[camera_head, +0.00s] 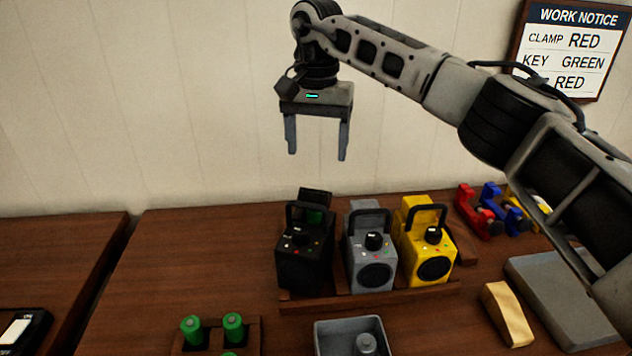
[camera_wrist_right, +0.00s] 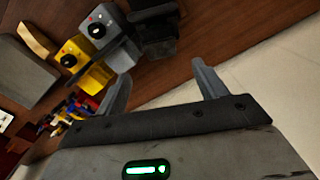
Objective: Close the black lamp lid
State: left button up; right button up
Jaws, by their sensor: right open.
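The black lamp (camera_head: 303,262) stands at the left end of a row of three lamps on the wooden table. Its black lid (camera_head: 316,197) sticks up at the back, behind the handle, and looks open. Something green shows behind the handle, partly hidden. My right gripper (camera_head: 316,154) is open and empty, pointing down, well above the black lamp and apart from it. In the right wrist view the black lamp (camera_wrist_right: 160,32) is dark and cut by the top edge, beyond the open fingers (camera_wrist_right: 162,88). My left gripper is not in view.
A grey lamp (camera_head: 370,258) and a yellow lamp (camera_head: 428,250) stand to the right in the same wooden rack (camera_head: 400,300). Green batteries (camera_head: 192,325) sit in a holder in front, beside a grey tray (camera_head: 322,336). Coloured clamps (camera_head: 487,212) lie at right. Table left of the black lamp is clear.

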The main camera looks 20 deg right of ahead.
aim_at(315, 198)
notch_tip(315, 198, down, 8)
jog(key=shift+f+p, duration=0.15)
jog(key=shift+p, duration=0.45)
jog(key=c, duration=1)
